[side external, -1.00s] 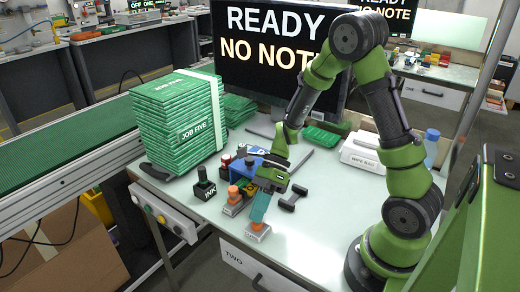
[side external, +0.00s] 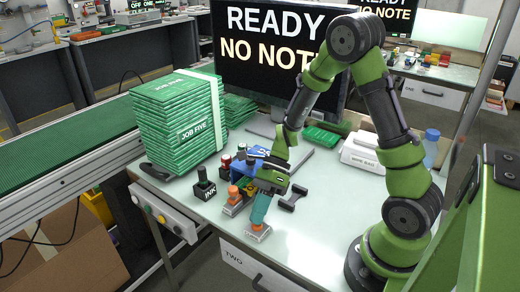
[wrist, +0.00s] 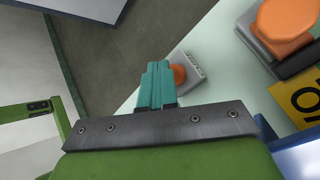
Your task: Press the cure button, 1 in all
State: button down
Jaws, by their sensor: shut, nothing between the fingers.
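My gripper (side external: 260,221) has teal fingers, shut together and empty, pointing down at the front edge of the table. A small orange button on a grey base (side external: 258,234) is right below the fingertips; I cannot tell whether they touch it. In the wrist view, the fingertips (wrist: 157,68) are beside and partly over this orange button (wrist: 179,75); the print on its base is too small to read. A second orange-topped device (side external: 234,193) stands to the left and behind; it is at the top right of the wrist view (wrist: 285,24). I cannot tell which one is marked cure.
A black INK stamp (side external: 204,188) and a red-topped item (side external: 226,162) stand left of the gripper. A blue box (side external: 246,170) is behind it. A green JOB FIVE stack (side external: 180,120) is at the left. The screen (side external: 270,45) reads READY, NO NOTE. The table front right is clear.

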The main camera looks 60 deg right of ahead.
jog(key=shift+w+d+r, duration=0.1)
jog(key=shift+r, duration=0.75)
jog(key=shift+r, duration=0.15)
notch_tip(320, 180, up, 5)
jog(key=shift+f, duration=0.1)
dwell(0.6)
